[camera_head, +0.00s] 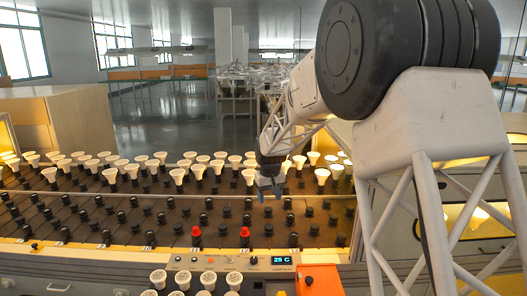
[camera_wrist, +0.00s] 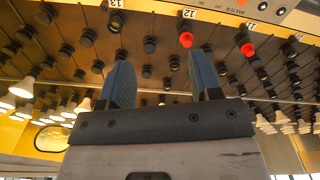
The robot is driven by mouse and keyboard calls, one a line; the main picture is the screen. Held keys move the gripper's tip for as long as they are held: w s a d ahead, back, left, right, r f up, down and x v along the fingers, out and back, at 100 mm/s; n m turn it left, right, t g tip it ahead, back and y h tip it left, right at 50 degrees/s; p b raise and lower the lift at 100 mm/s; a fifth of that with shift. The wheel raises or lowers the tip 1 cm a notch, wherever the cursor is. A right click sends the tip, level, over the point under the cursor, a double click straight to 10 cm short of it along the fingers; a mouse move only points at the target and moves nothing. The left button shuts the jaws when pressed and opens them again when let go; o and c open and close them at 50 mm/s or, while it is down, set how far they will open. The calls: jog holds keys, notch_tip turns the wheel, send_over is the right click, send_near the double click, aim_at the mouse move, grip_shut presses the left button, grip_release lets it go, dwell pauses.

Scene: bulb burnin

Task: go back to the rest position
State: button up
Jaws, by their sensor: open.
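My gripper (camera_head: 270,188) hangs over the right middle of the bulb rack (camera_head: 120,215) in the head view. In the wrist view my gripper (camera_wrist: 158,85) shows two blue fingers spread apart with nothing between them. It is above the rack's dark sockets, and the fingertips appear clear of them. White bulbs (camera_head: 178,176) stand in the rear rows of the rack. The front rows hold mostly black sockets without bulbs. Two red caps, one on the left (camera_head: 196,232) and one on the right (camera_head: 244,233), sit on front-row sockets.
A control panel (camera_head: 230,262) with a display reading about 25 C runs along the front edge. Several bulbs (camera_head: 207,279) stand at the bottom of the head view, beside an orange box (camera_head: 318,279). A lit cabinet (camera_head: 480,215) is at the right.

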jog(key=s+d+r+m, duration=0.1)
jog(key=s+d+r, duration=0.3)
jog(key=s, duration=0.4)
jog(key=s+d+r, duration=0.3)
jog(key=s+r, duration=0.1)
jog(key=s, duration=0.4)
jog(key=s+d+r+m, duration=0.1)
jog(key=s+d+r, duration=0.25)
jog(key=s, duration=0.55)
jog(key=s+d+f+m+t, duration=0.1)
jog(key=s+d, duration=0.2)
jog(key=s, duration=1)
jog(key=s+d+f+m, duration=0.1)
jog(key=s+d+f, duration=0.1)
jog(key=s, duration=1.2)
jog(key=shift+s+d+t, duration=0.25)
jog(key=shift+d+t, duration=0.15)
jog(key=shift+d, duration=0.05)
jog(key=shift+f, duration=0.1)
